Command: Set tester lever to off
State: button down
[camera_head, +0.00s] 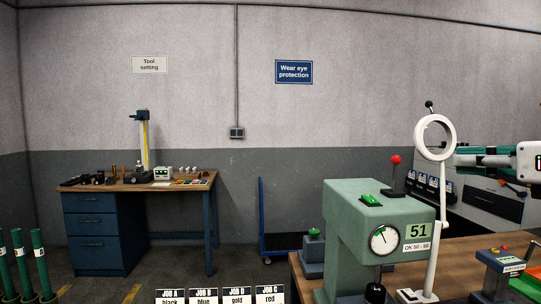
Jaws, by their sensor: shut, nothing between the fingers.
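The green tester (352,225) stands on the wooden bench at lower right. It has a round dial (383,240), a "51" plate (418,231), an "OK 50 - 56" label and a green pad on top. A dark lever with a red knob (395,160) rises upright behind the tester's top; I cannot tell whether it belongs to the tester or which setting it marks. My gripper (461,155) comes in from the right edge, pointing left. It is shut and empty, right of the red knob and apart from it, beside the white ring.
A white ring on a stand (435,138) rises between the tester and my gripper. A small control box (500,260) sits on the bench (455,252) at right. A blue trolley (283,243) and a blue tool-setting desk (95,222) stand behind. Job cards line the bottom edge.

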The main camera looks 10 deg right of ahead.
send_near(395, 174)
jog(key=w, duration=0.2)
jog(key=w+r, duration=0.1)
jog(key=w, duration=0.1)
jog(key=w+r, duration=0.1)
jog(key=w, duration=0.1)
jog(key=shift+a, duration=0.25)
jog(key=shift+w+r+p, duration=0.1)
jog(key=shift+r+p, duration=0.1)
jog(key=shift+p, duration=0.2)
jog(key=shift+w+r+g+p, duration=0.3)
jog(key=shift+g+p, duration=0.4)
jog(key=shift+p, duration=1.35)
jog(key=shift+w+g+p, duration=0.2)
jog(key=shift+g+p, duration=0.2)
jog(key=shift+p, duration=0.6)
jog(key=w+p, duration=0.1)
jog(key=p, duration=0.1)
jog(key=shift+r+g+p, duration=0.15)
jog(key=shift+g+p, duration=0.2)
jog(key=shift+g, duration=0.05)
jog(key=shift+w, duration=1.75)
jog(key=shift+w, duration=0.1)
